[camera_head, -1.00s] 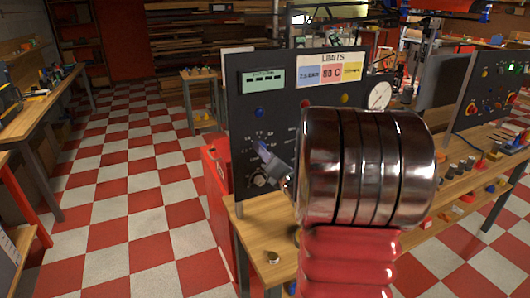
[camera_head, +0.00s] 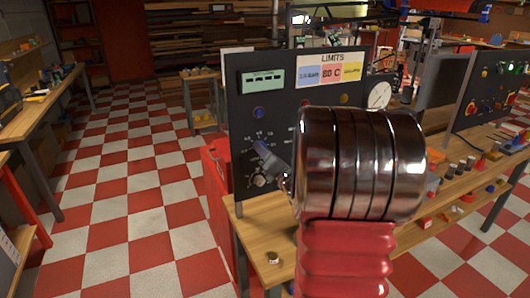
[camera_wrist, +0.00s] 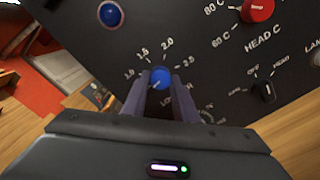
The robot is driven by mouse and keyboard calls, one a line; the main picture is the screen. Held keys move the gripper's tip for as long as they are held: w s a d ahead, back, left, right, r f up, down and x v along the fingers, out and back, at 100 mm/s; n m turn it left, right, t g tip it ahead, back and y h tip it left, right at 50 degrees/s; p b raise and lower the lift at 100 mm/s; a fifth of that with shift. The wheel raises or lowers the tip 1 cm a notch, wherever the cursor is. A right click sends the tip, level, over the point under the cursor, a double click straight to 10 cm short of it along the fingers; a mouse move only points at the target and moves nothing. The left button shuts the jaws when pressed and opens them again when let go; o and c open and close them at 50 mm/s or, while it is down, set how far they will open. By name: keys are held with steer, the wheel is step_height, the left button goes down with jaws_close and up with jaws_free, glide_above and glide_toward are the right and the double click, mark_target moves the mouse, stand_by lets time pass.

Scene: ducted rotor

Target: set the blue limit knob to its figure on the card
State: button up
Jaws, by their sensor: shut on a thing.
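The blue limit knob (camera_wrist: 161,77) sits on the dark panel between the two fingers of my gripper (camera_wrist: 160,84) in the wrist view. The fingers are shut on it. A white mark on the knob seems to point to the lower left, but it is small. White figures 1.0, 1.5, 2.0 and 2.5 run around its upper side. In the head view my gripper (camera_head: 262,150) reaches the panel, and the knob is hidden there. The LIMITS card (camera_head: 333,58) is at the panel's top. Its blue patch (camera_head: 309,76) seems to read 2.5 BAR, but it is blurred.
A red knob (camera_wrist: 257,9) marked HEAD C and a black selector (camera_wrist: 264,90) are to the right in the wrist view. A blue lamp or button (camera_wrist: 110,14) is at upper left. A gauge (camera_head: 379,95) stands at the panel's right edge. Checkered floor (camera_head: 130,200) is open at left.

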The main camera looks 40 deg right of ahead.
steer(key=shift+s+d, duration=0.1)
steer(key=shift+d, duration=0.25)
steer(key=shift+c, duration=0.4)
steer(key=shift+a, duration=0.2)
steer(key=shift+f, duration=0.1)
